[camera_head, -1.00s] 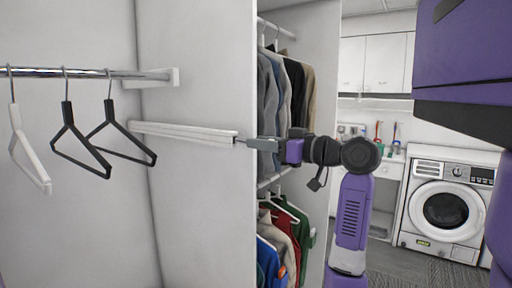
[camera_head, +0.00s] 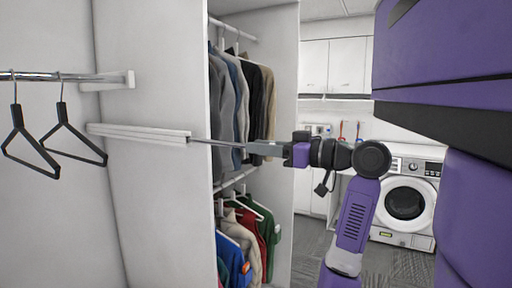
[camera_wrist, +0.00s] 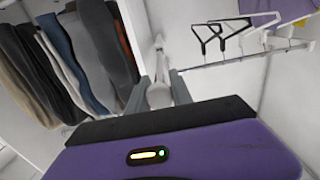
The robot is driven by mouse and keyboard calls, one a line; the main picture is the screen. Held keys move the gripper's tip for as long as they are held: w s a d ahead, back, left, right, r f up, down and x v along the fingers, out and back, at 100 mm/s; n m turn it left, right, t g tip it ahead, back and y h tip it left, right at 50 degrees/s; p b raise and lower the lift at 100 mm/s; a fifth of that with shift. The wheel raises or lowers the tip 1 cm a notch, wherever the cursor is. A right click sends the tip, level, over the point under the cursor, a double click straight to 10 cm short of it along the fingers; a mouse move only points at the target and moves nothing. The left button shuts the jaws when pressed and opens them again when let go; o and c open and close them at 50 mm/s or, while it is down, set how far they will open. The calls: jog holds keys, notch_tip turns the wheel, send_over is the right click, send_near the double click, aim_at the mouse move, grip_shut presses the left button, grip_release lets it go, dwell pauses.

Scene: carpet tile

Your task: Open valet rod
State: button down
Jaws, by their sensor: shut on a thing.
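The valet rod's white housing (camera_head: 140,133) is fixed along the white closet panel at the left. A thin metal rod (camera_head: 208,142) sticks out of the housing's right end and reaches to my gripper (camera_head: 258,149). My gripper is shut on the rod's outer end, in front of the hanging clothes. In the wrist view my gripper (camera_wrist: 160,90) points along the rod, with a pale rounded piece between the two fingers. The fingers partly hide the rod's end there.
Jackets (camera_head: 240,105) hang right behind my gripper, with more clothes (camera_head: 245,240) below. A chrome rail (camera_head: 65,77) with black hangers (camera_head: 62,140) is at the left. A washing machine (camera_head: 405,203) stands at the back right. Grey floor shows at the lower right.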

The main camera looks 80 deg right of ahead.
jog(key=c, duration=1.2)
grip_release()
jog(key=shift+o, duration=0.2)
jog(key=b+v, duration=0.2)
jog(key=v, duration=0.5)
jog(key=shift+s, duration=0.4)
